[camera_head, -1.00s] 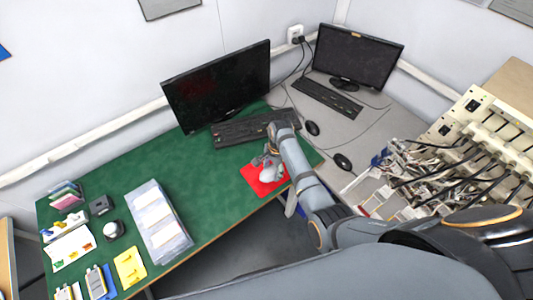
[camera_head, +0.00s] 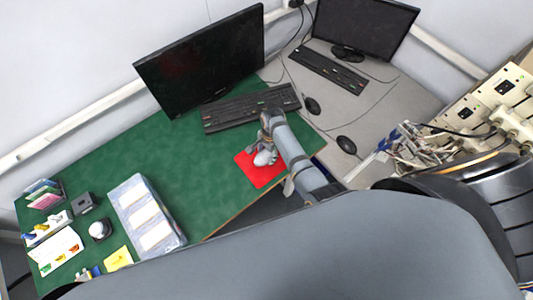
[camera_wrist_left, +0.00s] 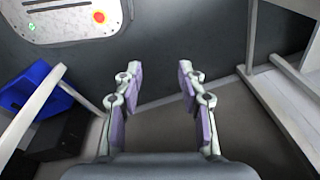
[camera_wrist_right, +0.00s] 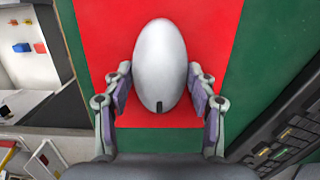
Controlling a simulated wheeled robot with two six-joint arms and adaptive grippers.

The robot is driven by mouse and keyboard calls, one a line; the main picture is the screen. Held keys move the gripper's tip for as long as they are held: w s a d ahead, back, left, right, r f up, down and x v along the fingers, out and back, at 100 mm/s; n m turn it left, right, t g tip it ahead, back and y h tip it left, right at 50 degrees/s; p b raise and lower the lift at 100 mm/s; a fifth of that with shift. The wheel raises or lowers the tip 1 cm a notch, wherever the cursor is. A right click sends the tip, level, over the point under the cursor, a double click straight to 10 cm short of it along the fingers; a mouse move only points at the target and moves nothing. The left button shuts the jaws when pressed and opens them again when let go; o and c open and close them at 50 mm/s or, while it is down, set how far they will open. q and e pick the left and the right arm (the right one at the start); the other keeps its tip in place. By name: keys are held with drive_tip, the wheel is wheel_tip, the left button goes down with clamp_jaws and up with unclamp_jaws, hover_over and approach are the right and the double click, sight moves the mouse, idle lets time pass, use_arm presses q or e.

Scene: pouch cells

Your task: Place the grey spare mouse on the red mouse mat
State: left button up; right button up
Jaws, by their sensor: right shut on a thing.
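The grey mouse (camera_wrist_right: 160,62) is between the fingers of my right gripper (camera_wrist_right: 160,88), which is shut on its sides. The red mouse mat (camera_wrist_right: 100,30) lies directly under the mouse in the right wrist view; I cannot tell whether the mouse touches it. In the head view, the mat (camera_head: 252,174) lies near the front edge of the green desk, with the mouse (camera_head: 264,158) over it and my right gripper (camera_head: 262,150) partly hiding both. My left gripper (camera_wrist_left: 158,88) is open and empty, away from the desk, with floor behind it.
A black keyboard (camera_head: 250,107) and a dark monitor (camera_head: 203,66) stand behind the mat. Two black mice (camera_head: 312,105) (camera_head: 346,145) lie on the grey desk to the right. A tray of white items (camera_head: 146,218) is at the left. The green desk between tray and mat is clear.

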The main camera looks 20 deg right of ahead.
drive_tip(key=shift+s+r, duration=0.1)
drive_tip(key=shift+s, duration=0.1)
drive_tip(key=shift+s+a, duration=0.1)
drive_tip(key=o, duration=1.3)
drive_tip(key=shift+f, duration=0.2)
drive_tip(key=shift+r, duration=0.6)
use_arm(q)
drive_tip(key=shift+s+a+f, duration=0.1)
drive_tip(key=shift+s+f, duration=0.05)
drive_tip(key=shift+s, duration=0.3)
drive_tip(key=shift+s+a+f, duration=0.1)
drive_tip(key=shift+s+f, duration=0.05)
drive_tip(key=shift+s, duration=0.3)
use_arm(e)
wheel_tip(320, 180, up, 11)
drive_tip(key=d, duration=0.1)
drive_tip(key=shift+w+d, duration=0.2)
drive_tip(key=shift+w, duration=0.15)
drive_tip(key=shift+r, duration=0.1)
